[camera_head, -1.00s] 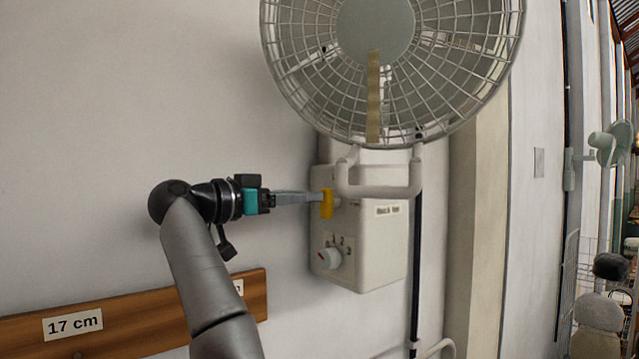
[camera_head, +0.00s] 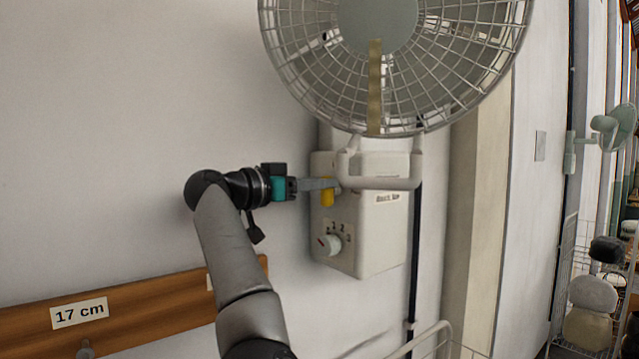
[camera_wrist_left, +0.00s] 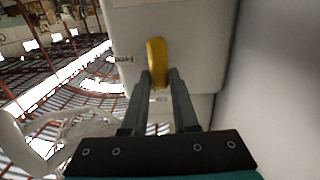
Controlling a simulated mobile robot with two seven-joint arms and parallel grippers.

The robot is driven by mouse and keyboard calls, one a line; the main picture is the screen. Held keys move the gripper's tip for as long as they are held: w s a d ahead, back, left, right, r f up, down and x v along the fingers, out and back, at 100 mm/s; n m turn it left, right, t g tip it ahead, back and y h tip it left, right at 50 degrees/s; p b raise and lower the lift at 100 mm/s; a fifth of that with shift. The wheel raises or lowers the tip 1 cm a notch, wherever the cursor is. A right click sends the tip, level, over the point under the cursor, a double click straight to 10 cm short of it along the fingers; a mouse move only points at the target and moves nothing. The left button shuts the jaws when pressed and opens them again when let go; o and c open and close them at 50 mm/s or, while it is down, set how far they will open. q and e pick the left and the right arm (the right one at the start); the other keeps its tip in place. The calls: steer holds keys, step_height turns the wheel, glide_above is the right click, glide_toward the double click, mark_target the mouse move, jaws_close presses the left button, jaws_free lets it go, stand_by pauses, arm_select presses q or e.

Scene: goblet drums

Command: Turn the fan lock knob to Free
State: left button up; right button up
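The yellow lock knob (camera_head: 327,194) sticks out upright at the upper left of the pale control box (camera_head: 371,240) under the fan. My left gripper (camera_head: 337,184) reaches in from the left, and its finger crosses in front of the knob's top in the head view. In the left wrist view, the two fingers (camera_wrist_left: 159,76) lie on either side of the lower end of the yellow knob (camera_wrist_left: 157,52), with a narrow gap between them. Whether they press on it is unclear. A small label (camera_head: 388,198) is right of the knob, too small to read. My right gripper is out of view.
The round wire fan cage (camera_head: 450,60) hangs above the box, with a white bracket (camera_head: 380,184) close to the fingers. A wooden rail (camera_head: 150,305) marked 17 cm runs lower left. The wall at left is bare.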

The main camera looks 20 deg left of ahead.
arm_select(q)
jaws_close()
stand_by(0.3)
steer(key=n, duration=0.6)
steer(key=a+f+n, duration=0.1)
steer(key=n, duration=1)
steer(key=shift+w+a+f+n, duration=0.3)
steer(key=shift+w+f+n, duration=0.1)
stand_by(0.5)
steer(key=o, duration=0.6)
jaws_free()
